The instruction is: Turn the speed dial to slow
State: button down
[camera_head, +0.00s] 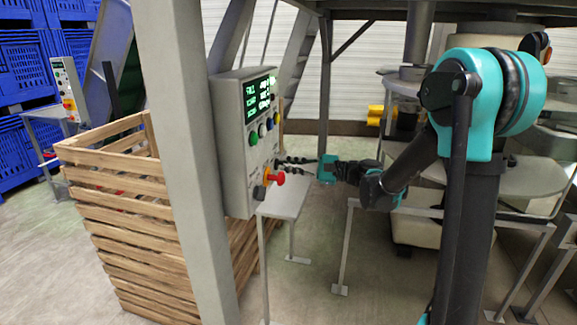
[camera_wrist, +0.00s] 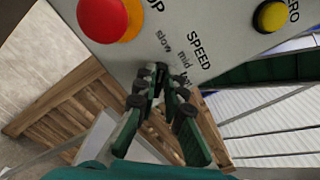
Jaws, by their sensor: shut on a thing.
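The grey control box (camera_head: 232,150) is fixed to a post, with a lit green display (camera_head: 259,97) near its top. In the wrist view its panel bears the printed word SPEED (camera_wrist: 199,51) and the marks slow (camera_wrist: 164,41) and mid (camera_wrist: 184,58); a third mark is partly covered. My gripper (camera_wrist: 160,80) is shut on the speed dial, a dark piece between its fingertips beside these marks. The fingers hide most of the dial, so I cannot tell its setting. In the head view my gripper (camera_head: 283,166) reaches the box's front from the right.
A red emergency button (camera_head: 276,178) juts out below my gripper; it is close by in the wrist view (camera_wrist: 103,17). A yellow button (camera_wrist: 271,16) sits farther right there. A slatted wooden crate (camera_head: 130,220) stands behind the post, and a small metal table (camera_head: 285,200) is under the arm.

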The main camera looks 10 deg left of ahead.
jog(key=c, duration=1.6)
grip_release()
jog(key=shift+d, duration=0.1)
jog(key=d, duration=0.8)
jog(key=s+d, duration=0.1)
jog(key=d, duration=0.3)
